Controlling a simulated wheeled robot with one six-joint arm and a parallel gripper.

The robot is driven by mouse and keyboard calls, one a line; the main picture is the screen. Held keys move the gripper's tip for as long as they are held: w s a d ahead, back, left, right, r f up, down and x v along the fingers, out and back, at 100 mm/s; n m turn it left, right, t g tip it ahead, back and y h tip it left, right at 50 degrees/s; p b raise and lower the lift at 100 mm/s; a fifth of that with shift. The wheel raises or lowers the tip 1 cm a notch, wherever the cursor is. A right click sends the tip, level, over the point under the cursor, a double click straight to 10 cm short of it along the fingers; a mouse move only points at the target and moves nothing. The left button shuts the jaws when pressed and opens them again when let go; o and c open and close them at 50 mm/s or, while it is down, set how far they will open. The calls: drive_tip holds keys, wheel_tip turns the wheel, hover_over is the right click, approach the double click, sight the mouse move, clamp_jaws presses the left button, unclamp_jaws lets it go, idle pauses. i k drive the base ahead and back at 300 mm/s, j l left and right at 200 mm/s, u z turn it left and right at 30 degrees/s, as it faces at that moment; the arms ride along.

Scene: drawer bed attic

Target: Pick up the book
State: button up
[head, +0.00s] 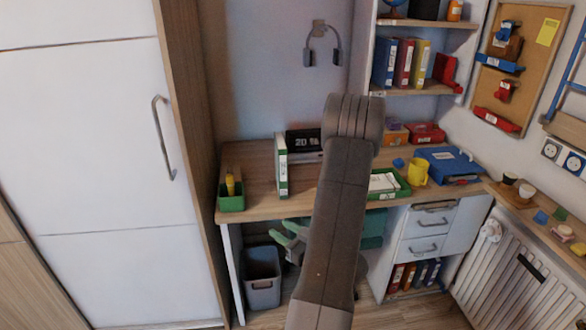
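A white book or binder with a green edge (281,166) stands upright on the wooden desk (250,165), left of my arm. Another white-and-green book or paper pad (380,184) lies in a green tray on the desk, right of my arm and partly hidden by it. Several coloured binders (402,63) stand on the shelf above. I cannot tell which of these is the task's book. My arm rises through the middle of the view, over the desk. My gripper is not visible.
A green pen holder (231,200), a black clock (303,141), a yellow mug (417,172) and a blue box (448,164) stand on the desk. A grey bin (262,276) and a green chair (375,225) are below. A white wardrobe (85,130) fills the left.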

sight(280, 148)
drive_tip(key=j+z, duration=0.15)
drive_tip(key=z, duration=0.3)
drive_tip(key=i+j+z, duration=0.1)
drive_tip(key=z, duration=0.35)
drive_tip(key=j+z, duration=0.4)
drive_tip(key=j, duration=1.5)
